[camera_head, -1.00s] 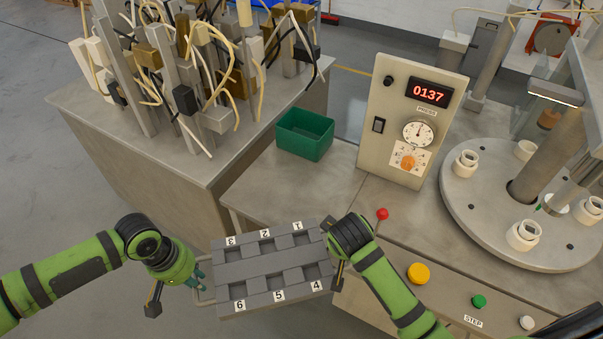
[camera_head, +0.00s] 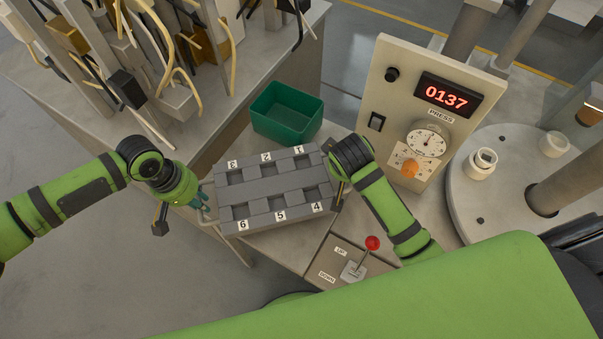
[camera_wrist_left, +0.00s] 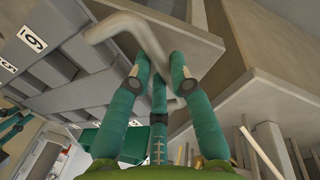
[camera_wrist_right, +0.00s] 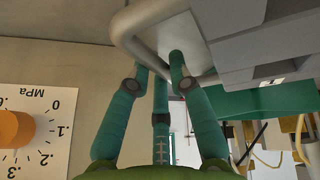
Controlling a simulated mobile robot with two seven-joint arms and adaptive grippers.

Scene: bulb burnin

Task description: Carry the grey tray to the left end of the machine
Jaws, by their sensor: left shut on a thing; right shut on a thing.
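The grey tray (camera_head: 270,186) has numbered pockets, 1 to 3 along the far side and 4 to 6 along the near side. It is held between my two grippers over the left end of the machine bench (camera_head: 300,238); I cannot tell whether it touches the top. My left gripper (camera_head: 203,197) is shut on the tray's left handle, which shows in the left wrist view (camera_wrist_left: 130,25). My right gripper (camera_head: 337,185) is at the tray's right end, shut on its handle, seen in the right wrist view (camera_wrist_right: 140,25). The pockets look empty.
A green bin (camera_head: 287,112) stands just behind the tray. The press panel (camera_head: 425,110) reading 0137 and a round turntable (camera_head: 500,180) are to the right. A red-knobbed lever (camera_head: 372,243) is in front. A cluttered bench (camera_head: 215,125) stands at the back left.

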